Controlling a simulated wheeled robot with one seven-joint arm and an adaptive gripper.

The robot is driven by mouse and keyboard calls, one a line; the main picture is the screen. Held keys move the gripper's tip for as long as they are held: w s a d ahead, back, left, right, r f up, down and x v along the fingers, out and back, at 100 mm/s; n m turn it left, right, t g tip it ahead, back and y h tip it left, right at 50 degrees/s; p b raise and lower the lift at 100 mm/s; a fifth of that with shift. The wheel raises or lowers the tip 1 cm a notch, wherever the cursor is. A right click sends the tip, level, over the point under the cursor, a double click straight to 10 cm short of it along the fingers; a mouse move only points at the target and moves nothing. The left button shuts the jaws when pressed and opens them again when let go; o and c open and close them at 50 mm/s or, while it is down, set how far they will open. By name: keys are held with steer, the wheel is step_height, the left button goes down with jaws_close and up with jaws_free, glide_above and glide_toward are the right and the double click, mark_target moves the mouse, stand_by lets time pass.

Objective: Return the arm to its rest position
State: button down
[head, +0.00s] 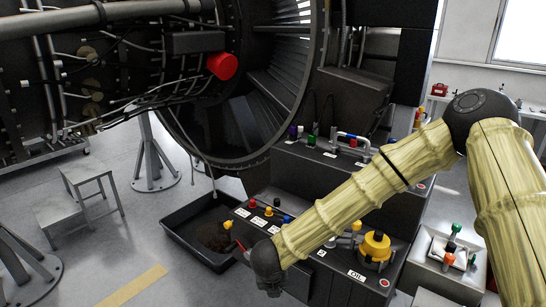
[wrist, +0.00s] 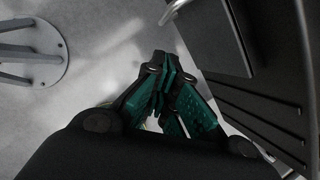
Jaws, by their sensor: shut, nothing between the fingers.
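My arm (head: 365,191), in pale yellow ribbed covers, reaches from the right of the head view down and left across the dark stepped bench. Its dark wrist end (head: 267,262) is low in front of the bench, near the black tray's right side. The fingers cannot be made out there. In the wrist view my gripper (wrist: 168,65) has its green-padded fingers together, with nothing seen between them. Beneath it are grey floor and a dark ribbed panel.
A large turbofan engine (head: 235,110) with a red cap (head: 222,66) fills the back. The black tray (head: 180,237) lies on the floor. The bench (head: 310,170) carries coloured fittings and a yellow part (head: 375,246). A step stool (head: 85,180) stands left. Open floor lies front left.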

steer(key=s+d+f+n+b, duration=0.1)
steer(key=s+d+f+n, duration=0.5)
steer(key=s+f+n, duration=0.3)
steer(key=s+d+f+n+b, duration=0.1)
steer(key=s+d+f+n, duration=0.45)
steer(key=f+n, duration=0.45)
steer(key=s+d+f+n+g, duration=0.1)
steer(key=s+d+f+n, duration=0.1)
steer(key=s+n, duration=0.3)
steer(key=s+d+f+n+g+b, duration=0.1)
steer(key=s+d+f+n+g, duration=0.1)
steer(key=s+d+n, duration=0.3)
steer(key=s+d+f+n+g, duration=0.1)
steer(key=s+n, duration=0.4)
steer(key=s, duration=0.5)
steer(key=d+f, duration=0.1)
steer(key=d, duration=0.1)
steer(key=shift+d+f+n+y, duration=0.3)
steer(key=shift+d, duration=0.1)
